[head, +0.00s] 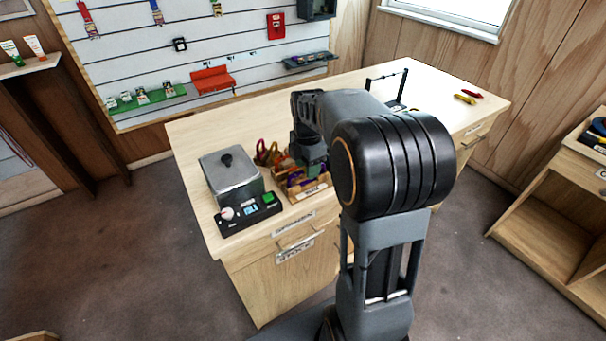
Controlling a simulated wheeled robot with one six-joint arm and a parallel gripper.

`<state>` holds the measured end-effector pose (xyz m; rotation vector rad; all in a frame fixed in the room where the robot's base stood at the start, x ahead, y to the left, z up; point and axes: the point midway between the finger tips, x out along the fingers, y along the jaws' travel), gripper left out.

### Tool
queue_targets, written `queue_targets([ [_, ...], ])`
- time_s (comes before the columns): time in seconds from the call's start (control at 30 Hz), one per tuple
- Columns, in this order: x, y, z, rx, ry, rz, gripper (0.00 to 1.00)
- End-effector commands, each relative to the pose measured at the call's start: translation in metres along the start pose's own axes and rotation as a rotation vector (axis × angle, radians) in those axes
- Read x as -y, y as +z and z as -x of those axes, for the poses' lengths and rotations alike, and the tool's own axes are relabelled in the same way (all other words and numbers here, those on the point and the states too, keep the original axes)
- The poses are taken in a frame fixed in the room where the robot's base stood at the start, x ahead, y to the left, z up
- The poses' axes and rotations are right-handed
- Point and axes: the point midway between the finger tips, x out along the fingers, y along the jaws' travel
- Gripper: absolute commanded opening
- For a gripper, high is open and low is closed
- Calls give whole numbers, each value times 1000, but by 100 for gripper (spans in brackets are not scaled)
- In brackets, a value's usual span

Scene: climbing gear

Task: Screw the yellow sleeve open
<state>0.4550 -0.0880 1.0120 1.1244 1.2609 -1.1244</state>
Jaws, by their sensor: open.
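I cannot make out the yellow sleeve for certain. A small yellow item (464,98) lies on the right part of the wooden bench beside a red one (472,94). Another tiny yellow spot (417,110) shows at the foot of a black wire stand (388,80), partly behind my arm. My gripper (307,168) is open and points down over a wooden tray (312,195) with purple items in it, left of the bench's middle. Its fingertips are hard to see, and I cannot tell whether it touches anything. The yellow items are well to its right.
A grey metal box with a black knob (229,175) stands on the bench's left, behind a black control panel (250,213). Red-handled tools (266,152) stand near my gripper. A slatted wall board (200,50) is behind. The bench's right part (440,75) is mostly clear.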

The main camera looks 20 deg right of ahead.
Motion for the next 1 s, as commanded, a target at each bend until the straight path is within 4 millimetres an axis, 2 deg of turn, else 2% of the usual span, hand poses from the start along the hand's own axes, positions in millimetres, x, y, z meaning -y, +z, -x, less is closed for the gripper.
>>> queue_targets([
  [0.1,0,0,6,0,0,0,47],
  [1.0,11,0,5,0,0,-1,47],
])
